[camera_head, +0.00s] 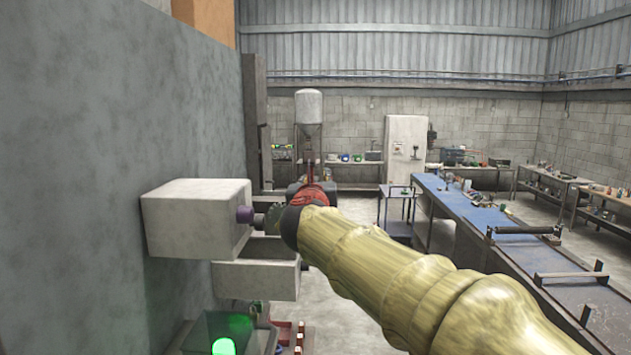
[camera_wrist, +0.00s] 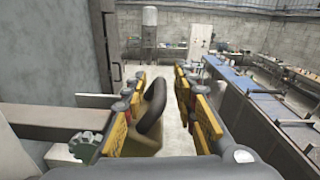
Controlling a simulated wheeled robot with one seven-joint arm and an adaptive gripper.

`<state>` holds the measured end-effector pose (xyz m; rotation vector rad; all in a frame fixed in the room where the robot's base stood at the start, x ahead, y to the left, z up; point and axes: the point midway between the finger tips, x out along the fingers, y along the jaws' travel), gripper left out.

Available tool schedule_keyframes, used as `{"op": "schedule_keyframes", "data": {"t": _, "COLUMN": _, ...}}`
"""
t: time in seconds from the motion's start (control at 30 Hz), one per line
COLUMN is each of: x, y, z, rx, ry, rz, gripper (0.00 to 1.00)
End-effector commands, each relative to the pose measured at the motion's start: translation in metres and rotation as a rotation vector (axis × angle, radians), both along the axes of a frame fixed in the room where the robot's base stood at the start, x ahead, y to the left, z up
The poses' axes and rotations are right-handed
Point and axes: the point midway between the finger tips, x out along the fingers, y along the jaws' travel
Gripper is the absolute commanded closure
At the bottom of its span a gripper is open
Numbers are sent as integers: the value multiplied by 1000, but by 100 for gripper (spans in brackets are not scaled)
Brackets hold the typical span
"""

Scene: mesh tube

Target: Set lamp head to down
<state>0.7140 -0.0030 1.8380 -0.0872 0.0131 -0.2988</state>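My gripper (camera_wrist: 168,112) shows in the wrist view, with yellow fingers set apart. A dark curved bar (camera_wrist: 152,106) lies between them, nearer the left finger, with a visible gap to the right finger. I cannot tell whether the bar touches a finger or belongs to the lamp. In the head view my yellowish arm hides most of the gripper, beside the pale boxes. A glowing green light (camera_head: 223,346) sits in a dark housing at the bottom left. No lamp head can be clearly made out.
A long blue-topped bench (camera_head: 480,215) stands right. Open floor lies between.

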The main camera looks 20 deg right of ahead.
Motion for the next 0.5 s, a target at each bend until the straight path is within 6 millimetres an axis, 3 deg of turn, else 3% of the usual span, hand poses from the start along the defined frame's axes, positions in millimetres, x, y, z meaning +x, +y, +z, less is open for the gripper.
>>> {"op": "schedule_keyframes", "data": {"t": 0.5, "x": 0, "y": 0, "z": 0, "rx": 0, "ry": 0, "rz": -1, "gripper": 100}}
